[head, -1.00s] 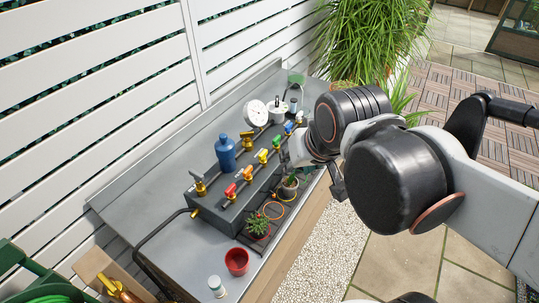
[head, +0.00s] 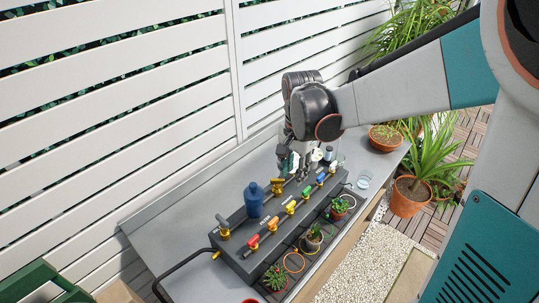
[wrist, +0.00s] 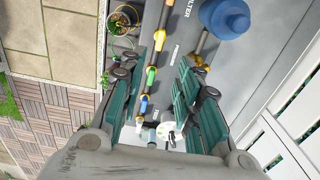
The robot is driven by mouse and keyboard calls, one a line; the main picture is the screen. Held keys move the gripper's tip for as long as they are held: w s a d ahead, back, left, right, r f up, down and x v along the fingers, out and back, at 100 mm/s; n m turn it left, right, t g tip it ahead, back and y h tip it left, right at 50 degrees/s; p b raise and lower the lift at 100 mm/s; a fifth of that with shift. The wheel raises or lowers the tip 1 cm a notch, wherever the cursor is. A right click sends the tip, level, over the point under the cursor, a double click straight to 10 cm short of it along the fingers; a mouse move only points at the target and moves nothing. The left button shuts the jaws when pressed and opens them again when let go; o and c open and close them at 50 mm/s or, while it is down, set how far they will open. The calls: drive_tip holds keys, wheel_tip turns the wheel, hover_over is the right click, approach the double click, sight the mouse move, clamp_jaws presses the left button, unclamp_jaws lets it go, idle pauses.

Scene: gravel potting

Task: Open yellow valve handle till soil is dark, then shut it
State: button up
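A dark manifold block holds a row of coloured valve handles. The yellow handle (head: 290,207) is mid-row, between the orange handle (head: 270,224) and the green handle (head: 306,193). In the wrist view the yellow handle (wrist: 159,40) appears close to the left fingertip; contact cannot be told. My gripper (wrist: 173,52) is open with nothing held, pointing down over the manifold; in the head view my gripper (head: 295,168) is behind the row's far half. Potted plants stand along the front, including a middle pot (head: 313,243); their soil colour is too small to judge.
A blue filter bottle (head: 253,202) and a brass valve (head: 277,186) stand behind the row. A red handle (head: 253,242), blue handle (head: 320,180) and another brass valve (head: 222,228) are close by. A glass (head: 364,181) stands at the right.

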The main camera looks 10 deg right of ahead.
sight(291, 204)
wheel_tip(291, 204, down, 14)
drive_tip(key=b, duration=0.3)
drive_tip(key=shift+w, duration=0.1)
idle(0.3)
clamp_jaws()
